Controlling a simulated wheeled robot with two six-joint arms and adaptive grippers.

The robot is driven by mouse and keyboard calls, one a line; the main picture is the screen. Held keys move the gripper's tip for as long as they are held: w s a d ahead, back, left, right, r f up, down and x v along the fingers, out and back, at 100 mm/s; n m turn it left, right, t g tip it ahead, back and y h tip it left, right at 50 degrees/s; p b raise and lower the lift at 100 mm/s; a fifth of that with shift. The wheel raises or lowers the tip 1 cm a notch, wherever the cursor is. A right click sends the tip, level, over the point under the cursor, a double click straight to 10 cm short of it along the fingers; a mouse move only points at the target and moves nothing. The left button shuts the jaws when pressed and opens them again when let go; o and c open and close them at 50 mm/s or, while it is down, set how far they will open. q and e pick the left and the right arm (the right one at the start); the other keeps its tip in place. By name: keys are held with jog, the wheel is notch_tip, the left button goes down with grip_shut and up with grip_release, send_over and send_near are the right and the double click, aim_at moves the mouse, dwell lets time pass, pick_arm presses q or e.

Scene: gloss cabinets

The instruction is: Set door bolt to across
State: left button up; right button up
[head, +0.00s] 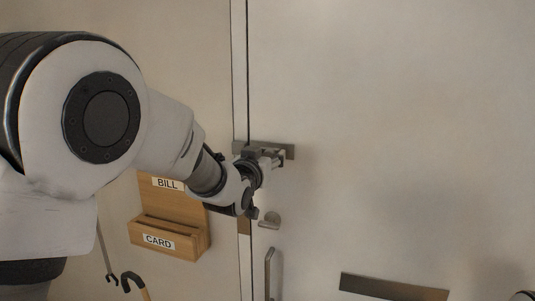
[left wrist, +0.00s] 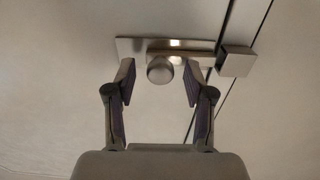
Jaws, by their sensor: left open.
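The door bolt is a metal plate (head: 289,151) near the door's left edge, with a sliding bar and a round knob. In the left wrist view the plate (left wrist: 127,46) lies flat on the door, and the knob (left wrist: 160,70) stands out from it. The bar (left wrist: 198,59) points at a square metal keeper (left wrist: 236,62) across the door gap; its tip is at or very near the keeper, and I cannot tell if it enters. My left gripper (left wrist: 160,76) is open, with one finger on each side of the knob and visible gaps. In the head view the gripper (head: 277,160) partly hides the bolt.
Below the bolt are a lever handle (head: 269,220) and a vertical pull handle (head: 268,272). A dark slot plate (head: 393,288) is low on the door.

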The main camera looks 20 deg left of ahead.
pick_arm(q)
jog(key=shift+w+f, duration=0.1)
jog(key=shift+w, duration=0.05)
grip_shut()
jog(key=a, duration=0.3)
jog(key=shift+a+b, duration=0.25)
jog(key=shift+b, duration=0.15)
jog(key=shift+c, duration=0.5)
grip_release()
jog(key=shift+o, duration=0.5)
jog(key=shift+a, duration=0.3)
